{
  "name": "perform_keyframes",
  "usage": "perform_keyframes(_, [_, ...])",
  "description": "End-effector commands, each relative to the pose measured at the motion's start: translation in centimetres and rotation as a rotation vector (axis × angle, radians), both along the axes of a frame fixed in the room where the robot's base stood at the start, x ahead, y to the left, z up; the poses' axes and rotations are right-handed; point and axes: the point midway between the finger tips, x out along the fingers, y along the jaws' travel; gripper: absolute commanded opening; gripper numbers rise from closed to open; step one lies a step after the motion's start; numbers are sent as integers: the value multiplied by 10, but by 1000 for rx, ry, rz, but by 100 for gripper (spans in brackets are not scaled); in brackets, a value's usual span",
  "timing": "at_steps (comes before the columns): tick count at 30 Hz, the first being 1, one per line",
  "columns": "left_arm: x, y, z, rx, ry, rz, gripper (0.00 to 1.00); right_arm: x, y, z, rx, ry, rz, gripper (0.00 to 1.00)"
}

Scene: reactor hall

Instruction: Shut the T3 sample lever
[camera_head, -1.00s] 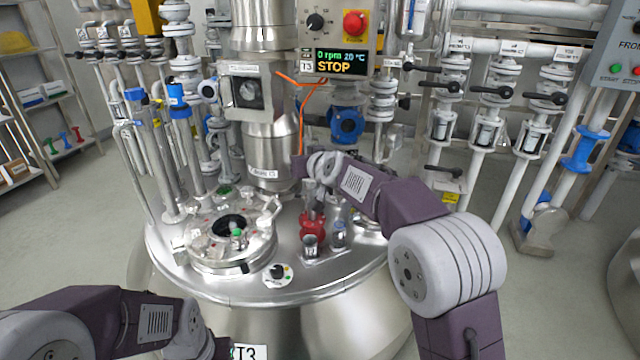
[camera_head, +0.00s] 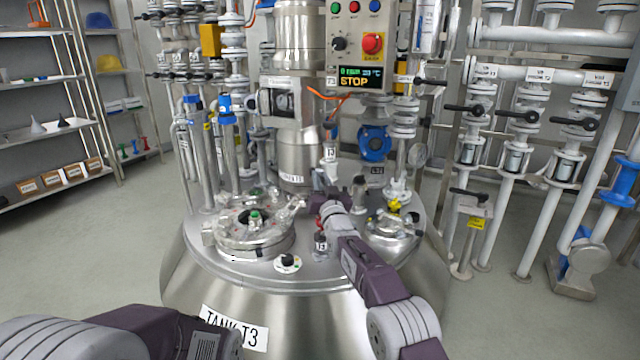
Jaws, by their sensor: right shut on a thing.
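My right arm reaches in from the lower right over the top of tank T3 (camera_head: 330,325). Its gripper (camera_head: 328,190) is at the sampling fitting (camera_head: 330,168) behind the tank's front fittings, below a small T3 tag (camera_head: 330,153). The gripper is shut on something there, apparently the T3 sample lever. The lever is mostly hidden by the gripper and wrist, so its angle cannot be told. A small red part with a T3 label (camera_head: 320,241) stands just left of my right wrist. My left arm shows at the lower left; its gripper is out of view.
The round manway lid (camera_head: 250,230) is on the left of the tank top, a smaller lid with a yellow knob (camera_head: 394,226) on the right. A control panel (camera_head: 360,50) reading STOP hangs above. Valve pipes (camera_head: 515,150) stand at right, shelves (camera_head: 45,130) at left.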

Motion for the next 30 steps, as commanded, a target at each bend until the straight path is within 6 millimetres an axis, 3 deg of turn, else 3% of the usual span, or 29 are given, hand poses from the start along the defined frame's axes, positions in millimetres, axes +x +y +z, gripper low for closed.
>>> perform_keyframes(3, [0,0,-12,0,0,0,36,0,0,-9,23,-59,-1,0])
perform_keyframes(28, [0,0,-15,0,0,0,36,-1,-1,-16,66,-162,0,0])
perform_keyframes(29, [0,0,-15,0,0,0,36,-1,-1,-16,66,-162,0,20])
perform_keyframes(30, [0,0,-15,0,0,0,36,-1,-1,-16,66,-162,0,31])
